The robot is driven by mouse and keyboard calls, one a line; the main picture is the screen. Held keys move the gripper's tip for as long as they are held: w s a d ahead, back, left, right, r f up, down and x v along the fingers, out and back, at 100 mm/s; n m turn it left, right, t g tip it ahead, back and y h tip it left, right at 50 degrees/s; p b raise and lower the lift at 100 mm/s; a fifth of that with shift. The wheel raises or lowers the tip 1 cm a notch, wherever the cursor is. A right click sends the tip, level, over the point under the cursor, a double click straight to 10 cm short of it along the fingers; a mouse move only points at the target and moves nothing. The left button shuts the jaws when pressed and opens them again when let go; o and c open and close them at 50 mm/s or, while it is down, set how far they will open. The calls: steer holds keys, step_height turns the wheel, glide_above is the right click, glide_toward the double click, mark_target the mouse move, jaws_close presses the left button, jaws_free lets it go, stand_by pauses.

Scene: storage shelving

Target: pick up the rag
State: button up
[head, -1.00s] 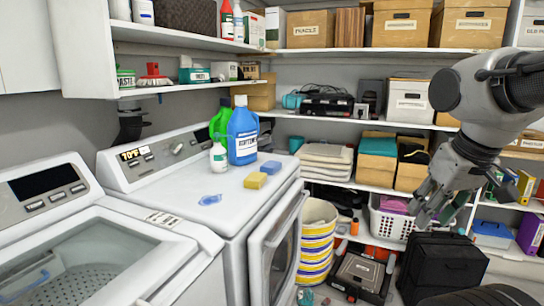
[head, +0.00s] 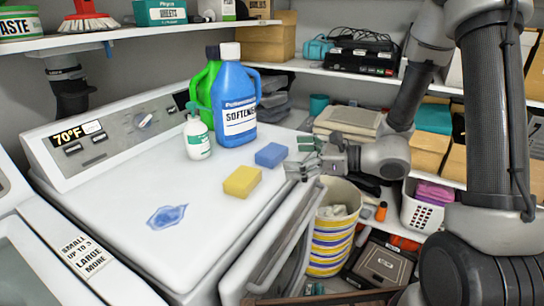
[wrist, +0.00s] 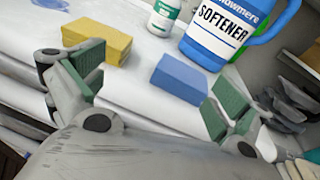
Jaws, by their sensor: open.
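I cannot tell for sure which thing is the rag. A flat blue patch (head: 167,216), a thin cloth or a spill, lies on the white machine top (head: 120,225); its edge shows in the wrist view (wrist: 82,25). Pale crumpled material (head: 334,211) sits in the striped basket (head: 331,238) beside the machine. My gripper (head: 304,158) is open and empty at the machine's right edge, close to the blue sponge (head: 271,154) and well right of the blue patch. In the wrist view its fingers (wrist: 154,95) stand apart, with the blue sponge (wrist: 180,78) beyond them.
A yellow sponge (head: 242,181), a white pump bottle (head: 197,135), a blue softener jug (head: 237,105) and a green jug (head: 205,83) stand on the machine. The front of its top is clear. An open machine door (head: 270,255) and shelves (head: 293,64) lie to the right and behind.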

mark_target(280, 152)
steer(key=w+m, duration=0.1)
steer(key=w+f+m+t, duration=0.1)
steer(key=w, duration=0.1)
steer(key=w+f, duration=0.1)
steer(key=shift+w+d+f+m+t+h, duration=0.15)
steer(key=shift+w+m+t+h, duration=0.1)
steer(key=shift+m+t+h, duration=0.15)
steer(key=x, duration=0.7)
steer(key=shift+d, duration=0.1)
steer(key=c, duration=0.8)
